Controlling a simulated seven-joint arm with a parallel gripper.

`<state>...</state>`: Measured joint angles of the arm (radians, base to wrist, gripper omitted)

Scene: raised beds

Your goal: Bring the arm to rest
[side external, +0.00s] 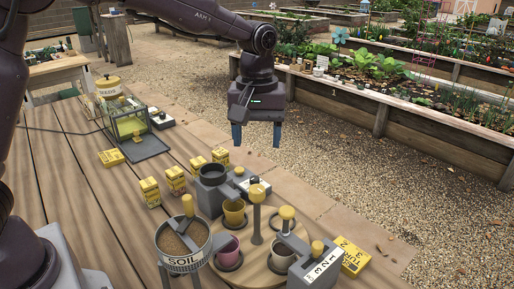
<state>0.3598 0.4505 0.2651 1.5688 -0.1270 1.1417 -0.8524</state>
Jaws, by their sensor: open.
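My arm reaches over the wooden table from the upper left. My gripper (256,136) points down and hangs in the air above the table's far edge side. Its two blue fingers are apart, with nothing between them. In this view it appears above the row of yellow boxes and the grey device, touching none of them.
On the table (70,196) stand a soil container (184,262), a round wooden turntable (250,274) with small pots, a grey lever device (312,264), several yellow seed boxes (150,192) and a clear-sided box (128,128). Gravel and raised beds (400,118) lie beyond.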

